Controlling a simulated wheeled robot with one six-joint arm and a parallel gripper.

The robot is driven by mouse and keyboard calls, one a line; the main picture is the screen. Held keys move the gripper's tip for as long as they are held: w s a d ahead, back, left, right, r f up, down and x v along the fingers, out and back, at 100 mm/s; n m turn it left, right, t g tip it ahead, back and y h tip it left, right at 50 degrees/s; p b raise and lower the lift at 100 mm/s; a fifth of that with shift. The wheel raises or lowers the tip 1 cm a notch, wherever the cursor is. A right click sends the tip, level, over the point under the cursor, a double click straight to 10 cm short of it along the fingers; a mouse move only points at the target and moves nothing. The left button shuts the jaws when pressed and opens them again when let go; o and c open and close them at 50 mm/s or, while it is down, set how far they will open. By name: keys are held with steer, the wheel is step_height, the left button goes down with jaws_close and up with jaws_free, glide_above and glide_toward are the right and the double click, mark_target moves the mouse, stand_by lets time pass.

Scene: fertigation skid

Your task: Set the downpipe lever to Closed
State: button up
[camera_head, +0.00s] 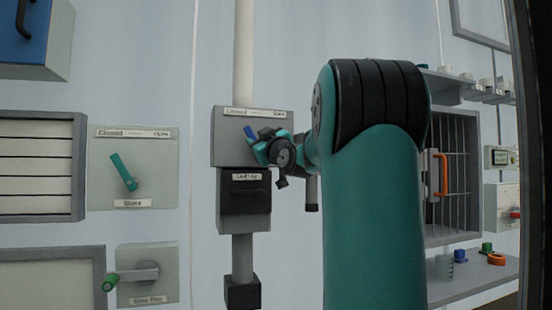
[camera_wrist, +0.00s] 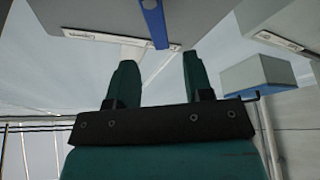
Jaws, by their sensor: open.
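The downpipe lever is a blue bar (camera_head: 249,134) on a grey box (camera_head: 228,150) fitted on the white downpipe (camera_head: 243,50). The box has a "Closed" label at its top left and another label at its top right. My gripper (camera_head: 257,148) is at the front of this box, right by the lever, and partly hides it. In the wrist view the lever (camera_wrist: 155,22) lines up with the gap between the two open fingers of my gripper (camera_wrist: 158,70), its end just beyond the tips. I cannot tell whether they touch.
A black box (camera_head: 240,195) sits on the pipe just below. To the left are a panel with a green lever (camera_head: 123,172) and a panel with a green-knobbed crank (camera_head: 135,275). A barred cabinet (camera_head: 455,170) and a shelf with small parts are at the right.

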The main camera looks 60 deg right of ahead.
steer(key=b+v, duration=0.2)
steer(key=v, duration=0.8)
steer(key=shift+b, duration=0.4)
